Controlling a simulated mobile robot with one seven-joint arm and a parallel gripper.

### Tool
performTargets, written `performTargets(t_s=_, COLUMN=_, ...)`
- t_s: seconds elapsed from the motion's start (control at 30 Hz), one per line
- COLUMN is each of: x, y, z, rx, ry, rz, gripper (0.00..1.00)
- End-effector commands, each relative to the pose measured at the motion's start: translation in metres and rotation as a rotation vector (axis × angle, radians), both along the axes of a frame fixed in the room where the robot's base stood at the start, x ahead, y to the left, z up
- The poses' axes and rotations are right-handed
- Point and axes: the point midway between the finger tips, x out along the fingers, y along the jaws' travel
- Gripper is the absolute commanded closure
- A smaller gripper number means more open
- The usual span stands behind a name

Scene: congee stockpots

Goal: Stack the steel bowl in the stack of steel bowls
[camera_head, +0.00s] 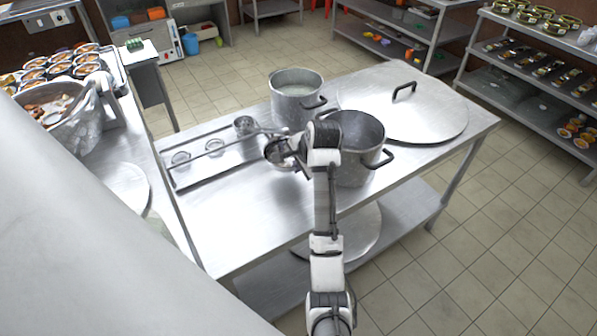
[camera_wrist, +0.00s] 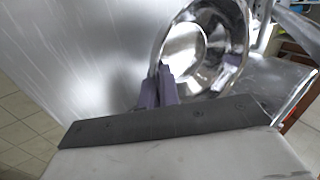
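A shiny steel bowl (camera_wrist: 205,45) is tilted in the wrist view, its near rim at the purple fingertips. My gripper (camera_wrist: 158,88) has its fingers close together on this rim and appears shut on it. In the head view the bowl (camera_head: 277,152) shows beside my gripper (camera_head: 297,147), above the table between the tray and the front pot; my wrist hides part of it. What looks like the stack of steel bowls (camera_head: 245,126) stands at the right end of the long tray, behind and left of the held bowl.
The steel table (camera_head: 240,225) bears a long tray (camera_head: 187,182) with two small round items and a long-handled utensil. Two stockpots (camera_head: 297,92) (camera_head: 362,160) stand close to my gripper. A large lid (camera_head: 430,115) lies at right. The table's front left is clear.

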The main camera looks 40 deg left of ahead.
Motion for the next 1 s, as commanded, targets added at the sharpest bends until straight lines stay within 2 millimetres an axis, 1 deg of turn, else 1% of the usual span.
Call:
performTargets(t_s=0.1, x=-0.001, y=-0.001, z=-0.015, rx=-0.003, ry=0.005, rz=0.000, gripper=1.00)
performTargets(t_s=0.23, x=0.000, y=-0.001, z=-0.030, rx=-0.002, ry=0.004, rz=-0.001, gripper=1.00)
performTargets(t_s=0.3, x=0.000, y=-0.001, z=-0.034, rx=0.000, ry=0.002, rz=0.000, gripper=1.00)
performTargets(t_s=0.63, x=0.000, y=-0.001, z=-0.037, rx=-0.001, ry=0.002, rz=0.000, gripper=1.00)
performTargets(t_s=0.7, x=0.000, y=-0.001, z=-0.037, rx=-0.001, ry=0.002, rz=0.000, gripper=0.88)
performTargets(t_s=0.8, x=0.000, y=-0.001, z=-0.037, rx=-0.001, ry=0.002, rz=0.000, gripper=0.75)
performTargets(t_s=1.0, x=0.000, y=-0.001, z=-0.037, rx=-0.001, ry=0.001, rz=0.000, gripper=0.74)
